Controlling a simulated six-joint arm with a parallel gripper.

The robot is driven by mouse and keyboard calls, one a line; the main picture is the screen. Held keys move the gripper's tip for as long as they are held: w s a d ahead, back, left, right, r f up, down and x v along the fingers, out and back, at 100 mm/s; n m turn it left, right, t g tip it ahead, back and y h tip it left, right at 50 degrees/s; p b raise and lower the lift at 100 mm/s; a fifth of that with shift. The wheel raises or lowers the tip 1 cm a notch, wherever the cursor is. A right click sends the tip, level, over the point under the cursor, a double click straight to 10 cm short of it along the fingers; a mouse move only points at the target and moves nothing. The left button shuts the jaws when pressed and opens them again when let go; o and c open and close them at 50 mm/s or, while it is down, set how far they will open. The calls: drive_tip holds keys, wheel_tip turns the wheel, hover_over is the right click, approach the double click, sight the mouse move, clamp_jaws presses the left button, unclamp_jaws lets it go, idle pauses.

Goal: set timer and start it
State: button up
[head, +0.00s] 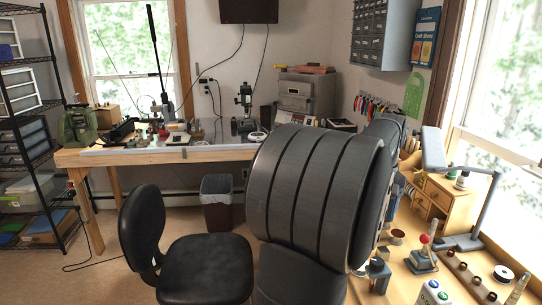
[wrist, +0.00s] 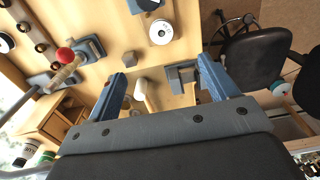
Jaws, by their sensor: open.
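My gripper (wrist: 161,70) is open in the wrist view, its two blue fingers wide apart with nothing between the tips. It is above the wooden bench (wrist: 105,60). No timer can be told for certain. A small box with coloured buttons (head: 434,293) is at the bottom edge of the head view; a blue-and-white thing at the top edge of the wrist view may be the same. A white round piece with a dark centre (wrist: 161,31) lies beyond the fingertips; what it is I cannot tell. My gripper cannot be made out in the head view, where my arm fills the middle.
A red-knobbed lever (wrist: 67,56) stands left of my gripper. A wooden rack with several cups (head: 470,276) and a white spool (head: 503,274) are on the right bench. A grey block (wrist: 181,78) lies between the fingers' lines. A black chair (head: 200,265) stands beside the bench.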

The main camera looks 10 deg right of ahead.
drive_tip(key=s+d+r, duration=0.1)
drive_tip(key=s+d, duration=0.1)
drive_tip(key=s+d+r, duration=0.1)
drive_tip(key=s+d, duration=0.1)
drive_tip(key=s+d+r, duration=0.1)
drive_tip(key=s+d, duration=0.1)
drive_tip(key=shift+s+d+r, duration=0.15)
drive_tip(key=shift+s+r, duration=0.1)
drive_tip(key=shift+s, duration=0.15)
drive_tip(key=c, duration=1.4)
drive_tip(key=s+d+r, duration=0.1)
drive_tip(key=s, duration=0.1)
drive_tip(key=s+d+r, duration=0.1)
drive_tip(key=s, duration=0.1)
drive_tip(key=s+d+r, duration=0.1)
drive_tip(key=s+d, duration=0.1)
drive_tip(key=s, duration=0.1)
clamp_jaws()
